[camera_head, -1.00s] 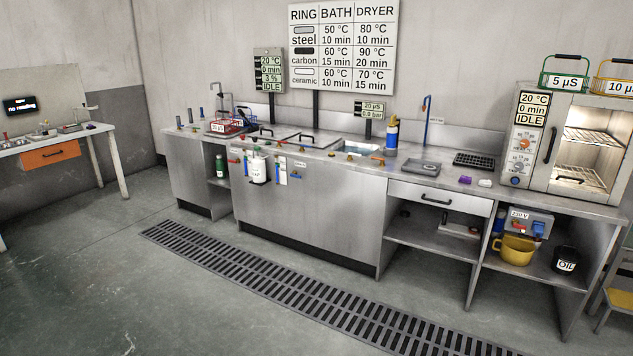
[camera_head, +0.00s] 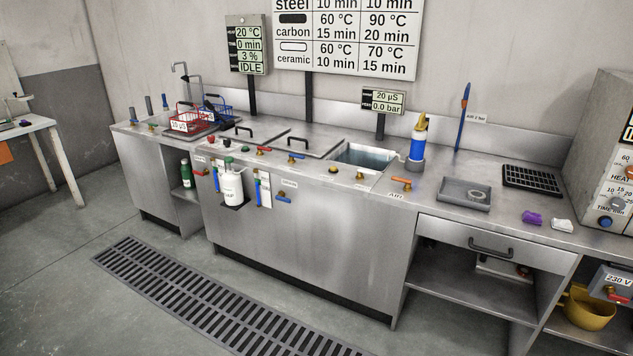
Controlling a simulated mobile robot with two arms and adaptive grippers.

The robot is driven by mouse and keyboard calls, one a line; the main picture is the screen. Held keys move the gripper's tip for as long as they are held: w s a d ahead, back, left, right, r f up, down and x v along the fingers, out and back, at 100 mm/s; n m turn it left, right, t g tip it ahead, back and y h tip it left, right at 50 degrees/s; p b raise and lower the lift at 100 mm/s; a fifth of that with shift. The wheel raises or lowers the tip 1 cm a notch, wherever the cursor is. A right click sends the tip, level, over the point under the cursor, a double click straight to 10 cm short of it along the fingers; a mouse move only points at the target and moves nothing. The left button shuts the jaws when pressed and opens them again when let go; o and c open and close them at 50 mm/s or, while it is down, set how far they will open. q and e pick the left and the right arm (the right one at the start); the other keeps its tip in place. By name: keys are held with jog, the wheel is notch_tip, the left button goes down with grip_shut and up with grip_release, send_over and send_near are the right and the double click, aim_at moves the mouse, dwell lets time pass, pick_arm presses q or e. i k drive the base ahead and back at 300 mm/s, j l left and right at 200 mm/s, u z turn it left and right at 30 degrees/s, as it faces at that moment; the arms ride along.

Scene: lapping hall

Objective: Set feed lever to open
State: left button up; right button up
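Several small levers sit on the steel wash bench; no label I can read says feed. On the front panel are a blue lever (camera_head: 283,199), upright blue handles (camera_head: 258,187) and a red lever (camera_head: 200,172). A brass fitting (camera_head: 333,169) is on the bench's front edge. I cannot tell which one is the feed lever. Neither of my grippers is in view.
The bench (camera_head: 300,235) has an open basin (camera_head: 366,158), a red basket (camera_head: 190,119) and a white bottle (camera_head: 232,186). A blue-yellow bottle (camera_head: 417,145) and a grey tray (camera_head: 464,193) stand right. A floor grate (camera_head: 200,300) runs along the front, where the floor is free.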

aim_at(360, 171)
jog(key=i+z, duration=0.15)
jog(key=i, duration=0.25)
jog(key=i+j+z, duration=0.2)
jog(key=i, duration=0.2)
jog(key=i+j+z, duration=0.15)
jog(key=i, duration=0.2)
jog(key=i+l+u, duration=0.2)
jog(key=i, duration=0.25)
jog(key=j, duration=0.1)
